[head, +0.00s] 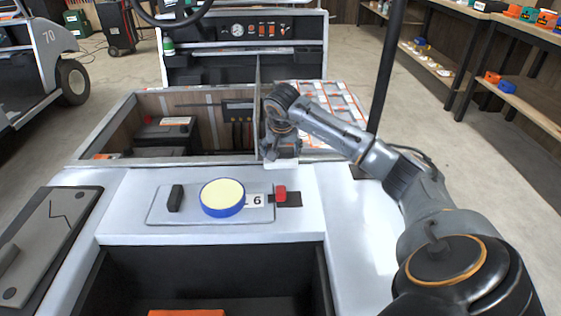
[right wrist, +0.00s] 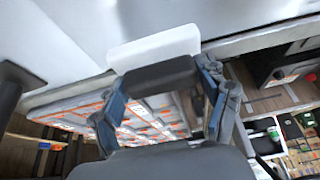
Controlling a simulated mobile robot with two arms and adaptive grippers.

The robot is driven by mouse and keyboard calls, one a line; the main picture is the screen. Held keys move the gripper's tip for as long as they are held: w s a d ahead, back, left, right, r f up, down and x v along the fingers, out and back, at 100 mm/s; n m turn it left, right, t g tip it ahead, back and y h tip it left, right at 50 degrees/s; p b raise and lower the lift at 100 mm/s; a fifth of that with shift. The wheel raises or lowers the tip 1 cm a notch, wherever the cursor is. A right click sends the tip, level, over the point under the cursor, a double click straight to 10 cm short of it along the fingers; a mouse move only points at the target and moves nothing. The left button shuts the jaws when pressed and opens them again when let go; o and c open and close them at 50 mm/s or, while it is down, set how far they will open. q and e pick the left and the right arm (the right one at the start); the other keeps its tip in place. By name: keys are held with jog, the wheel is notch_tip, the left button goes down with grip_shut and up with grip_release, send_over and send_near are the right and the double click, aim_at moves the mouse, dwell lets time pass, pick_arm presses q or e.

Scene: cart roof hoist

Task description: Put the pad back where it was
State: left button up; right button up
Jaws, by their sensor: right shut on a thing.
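The pad, a white block (right wrist: 155,46) with a dark grip (right wrist: 158,76), is between the fingers of my right gripper (right wrist: 160,82) in the right wrist view. In the head view my right gripper (head: 281,145) points down, shut on it. The pad's white lower part (head: 281,163) shows below the fingers, by the front rim of the open compartment. I cannot tell whether it touches the white surface. A grey tray (head: 156,215) on the white deck (head: 120,205) holds a black block (head: 176,198) and a blue round tin with a pale yellow top (head: 222,197). My left gripper is out of view.
A "6" label (head: 256,200) and a red piece (head: 280,193) over a dark patch are at the tray's right. A thin upright panel (head: 258,105) stands left of my right gripper. The open compartment (head: 205,100) lies behind. A black post (head: 388,70) rises at right.

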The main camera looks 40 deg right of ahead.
aim_at(281, 155)
jog(key=shift+f+b, duration=0.4)
jog(key=shift+f, duration=1.25)
jog(key=shift+f, duration=0.15)
jog(key=o, duration=1)
